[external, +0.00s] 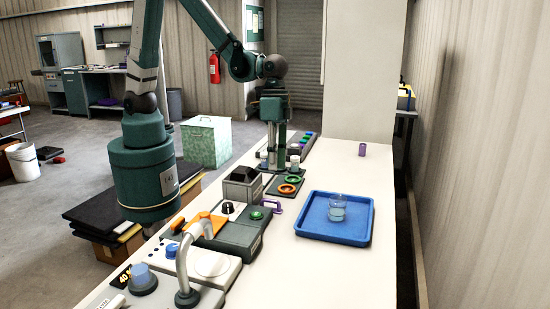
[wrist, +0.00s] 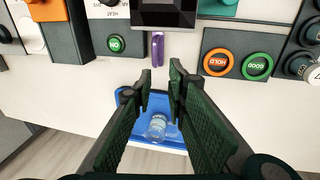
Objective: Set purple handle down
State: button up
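The purple handle (external: 274,205) sticks out from the front of the grey device, low over the white bench. In the wrist view the purple handle (wrist: 157,50) points toward me, beyond my fingertips, below the dark screen. My gripper (wrist: 162,76) is open, with an empty gap between its two green fingers. In the external view my gripper (external: 272,165) hangs upright behind the device, apart from the handle. Whether the handle is raised or lowered is hard to tell.
A blue tray (external: 312,234) holds a glass beaker (external: 337,209). Orange (wrist: 215,62) and green (wrist: 257,66) rings lie on a dark panel. A purple cup (external: 362,150) stands at the back right. The bench between device and tray is clear.

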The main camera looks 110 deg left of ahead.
jog(key=shift+g, duration=0.3)
jog(key=f, duration=0.1)
jog(key=w+d+f, duration=0.1)
jog(key=f, duration=0.2)
jog(key=shift+w+d, duration=0.2)
jog(key=shift+d, duration=0.1)
jog(key=shift+d+f, duration=0.25)
jog(key=shift+f, duration=1)
jog(key=shift+d+f, duration=0.2)
jog(key=shift+f, duration=0.65)
jog(key=shift+d+f, duration=0.2)
jog(key=shift+f, duration=0.65)
jog(key=shift+d+f, duration=0.2)
jog(key=shift+f, duration=0.65)
jog(key=shift+c, duration=0.5)
jog(key=shift+s, duration=0.1)
grip_shut()
